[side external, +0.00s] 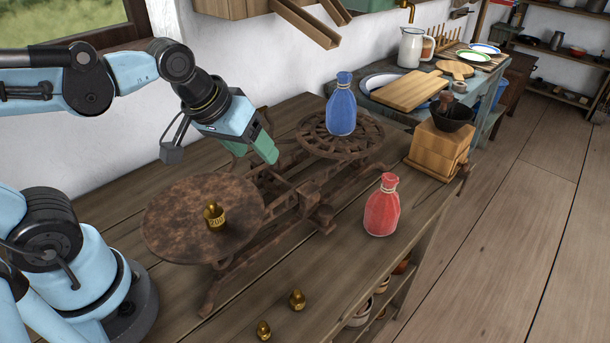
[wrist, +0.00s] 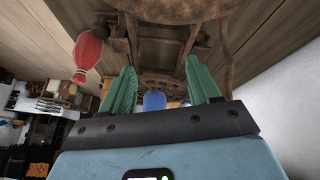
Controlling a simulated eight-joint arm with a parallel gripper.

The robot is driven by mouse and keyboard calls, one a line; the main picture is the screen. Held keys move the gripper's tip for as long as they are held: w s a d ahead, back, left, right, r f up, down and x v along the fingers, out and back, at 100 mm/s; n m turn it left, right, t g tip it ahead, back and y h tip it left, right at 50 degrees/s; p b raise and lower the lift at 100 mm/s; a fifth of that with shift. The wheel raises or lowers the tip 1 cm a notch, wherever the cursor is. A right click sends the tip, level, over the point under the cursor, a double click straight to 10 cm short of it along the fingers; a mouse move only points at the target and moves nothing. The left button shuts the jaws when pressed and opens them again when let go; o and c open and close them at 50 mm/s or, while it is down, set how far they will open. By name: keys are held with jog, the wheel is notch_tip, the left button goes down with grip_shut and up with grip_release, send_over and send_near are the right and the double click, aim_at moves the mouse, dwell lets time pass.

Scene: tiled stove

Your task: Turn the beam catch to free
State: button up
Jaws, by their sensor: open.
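A rusty iron balance scale (side external: 285,197) stands on the wooden bench. A small block and lever-like part (side external: 322,217) sticks out at the front of its middle; I cannot tell for sure that this is the beam catch, or how it is set. A brass weight (side external: 214,216) stands on the near round pan (side external: 165,232). A blue bag (side external: 341,108) stands on the far openwork pan (side external: 312,143). My gripper (side external: 258,152) is open and empty above the scale's middle, pointing down. In the wrist view its green fingers (wrist: 163,75) are apart, with the blue bag (wrist: 154,101) beyond.
A red bag (side external: 382,207) stands on the bench right of the scale. Two small brass weights (side external: 297,299) (side external: 264,330) sit near the front edge. A wooden box with a dark bowl (side external: 452,115) stands at the far right. The bench between red bag and loose weights is clear.

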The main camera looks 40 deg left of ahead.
jog(key=w+d+r+n+g, duration=0.2)
jog(key=w+d+n+g, duration=0.15)
jog(key=d+n, duration=0.3)
jog(key=n+g, duration=0.2)
jog(key=n, duration=0.6)
send_near(325, 209)
jog(key=shift+w+d+f, duration=0.1)
jog(key=shift+f, duration=2.05)
jog(key=shift+w+d+f, duration=0.1)
jog(key=shift+f, duration=2.05)
jog(key=c, duration=1)
jog(key=shift+m, duration=1.55)
jog(key=shift+c, duration=0.2)
jog(key=o, duration=1)
jog(key=shift+o, duration=0.2)
